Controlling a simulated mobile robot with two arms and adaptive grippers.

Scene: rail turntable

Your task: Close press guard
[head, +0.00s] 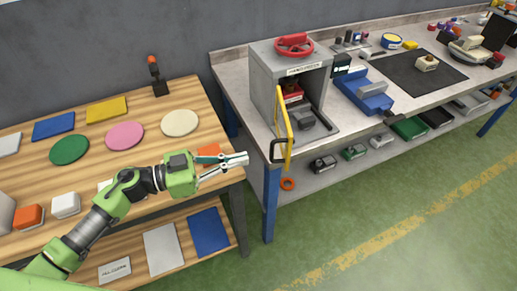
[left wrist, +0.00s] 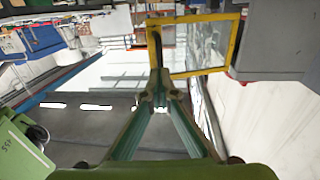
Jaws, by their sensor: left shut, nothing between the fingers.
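The grey press (head: 262,78) with a red handwheel (head: 294,44) stands on the left end of the workbench. Its guard (head: 281,112), a yellow frame, stands swung open at the press front, and the interior shows beside it. A dark handle (head: 277,151) is on the guard's lower part. In the left wrist view the yellow guard (left wrist: 205,71) is ahead with a clear panel, and the dark handle (left wrist: 156,45) is just beyond the fingertips. My left gripper (head: 246,159) is shut and empty, left of the handle; contact is not clear. My right gripper is not in view.
A wooden table (head: 185,95) with coloured discs and plates lies under my left arm. The workbench (head: 232,88) continues right with a blue vise (head: 366,95) and a black mat (head: 400,72). The green floor in front is clear.

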